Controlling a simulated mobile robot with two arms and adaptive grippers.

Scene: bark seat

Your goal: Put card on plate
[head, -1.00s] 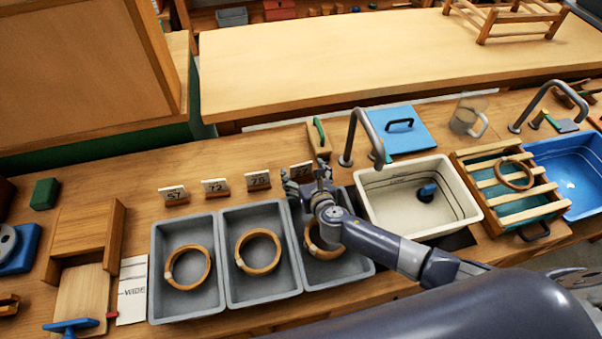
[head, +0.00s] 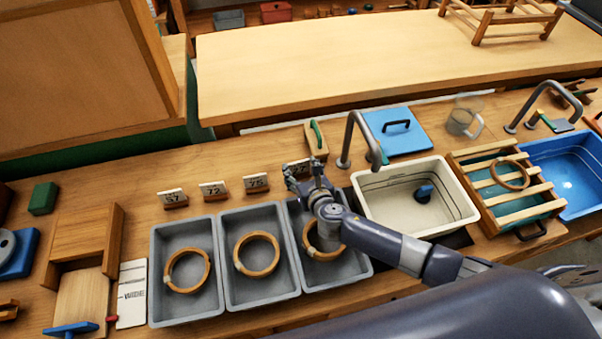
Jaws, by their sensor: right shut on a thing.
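Small white numbered cards stand in a row on wooden stands behind the grey trays: one at the left (head: 173,197), one beside it (head: 213,189), a third (head: 256,182). A fourth card (head: 296,168) is at the right end, partly hidden by my right gripper (head: 309,178). My right gripper is shut at this fourth card, above the back edge of the right grey tray; the contact itself is too small to see clearly. I cannot make out a plate with certainty. My left gripper is out of view.
Three grey trays (head: 187,317) each hold a wooden ring. A white basin (head: 455,222) with a tap is right of my gripper, then a slatted rack and blue basin (head: 582,198). A printed white sheet (head: 132,292) lies left of the trays.

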